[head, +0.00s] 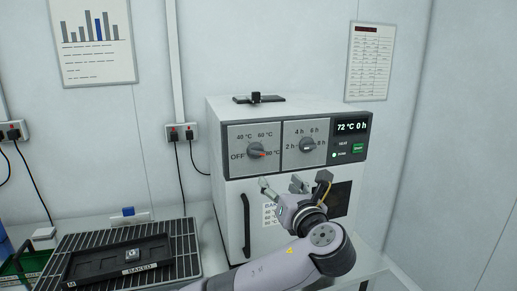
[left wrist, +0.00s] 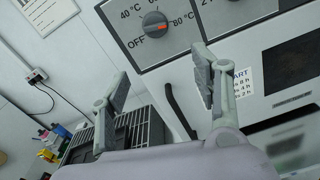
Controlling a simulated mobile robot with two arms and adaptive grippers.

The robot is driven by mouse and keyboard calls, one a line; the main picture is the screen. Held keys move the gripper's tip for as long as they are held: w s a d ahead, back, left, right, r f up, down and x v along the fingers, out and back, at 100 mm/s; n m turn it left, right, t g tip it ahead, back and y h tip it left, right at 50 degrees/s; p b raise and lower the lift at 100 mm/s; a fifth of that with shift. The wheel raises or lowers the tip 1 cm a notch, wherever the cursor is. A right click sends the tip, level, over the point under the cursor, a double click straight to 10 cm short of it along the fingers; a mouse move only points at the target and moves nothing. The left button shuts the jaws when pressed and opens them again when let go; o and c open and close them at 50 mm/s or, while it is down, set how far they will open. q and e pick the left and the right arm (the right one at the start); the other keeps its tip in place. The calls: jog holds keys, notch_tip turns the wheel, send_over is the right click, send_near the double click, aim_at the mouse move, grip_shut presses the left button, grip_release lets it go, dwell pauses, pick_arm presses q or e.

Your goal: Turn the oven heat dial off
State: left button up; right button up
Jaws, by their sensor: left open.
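The oven heat dial (head: 257,150) is a dark round knob on the left grey panel of the white oven, marked OFF, 40, 60 and 80 °C. My right gripper is not in view.
A second, time dial (head: 307,145) sits right of the heat dial. The display (head: 352,127) reads 72 °C 0 h, above a green button (head: 358,148). The oven door handle (head: 246,225) sticks out below the heat dial. A wire rack (head: 187,240) with a black tray stands left.

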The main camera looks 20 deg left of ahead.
pick_arm(q)
jog(key=r, duration=0.1)
jog(key=p, duration=0.6)
send_near(258, 153)
jog(key=x, duration=0.8)
jog(key=shift+w+a, duration=0.15)
jog(key=shift+w, duration=0.15)
jog(key=shift+w+a, duration=0.3)
jog(key=shift+w, duration=0.15)
jog(key=shift+c, duration=0.8)
jog(key=c, duration=1)
jog(key=shift+f, duration=0.1)
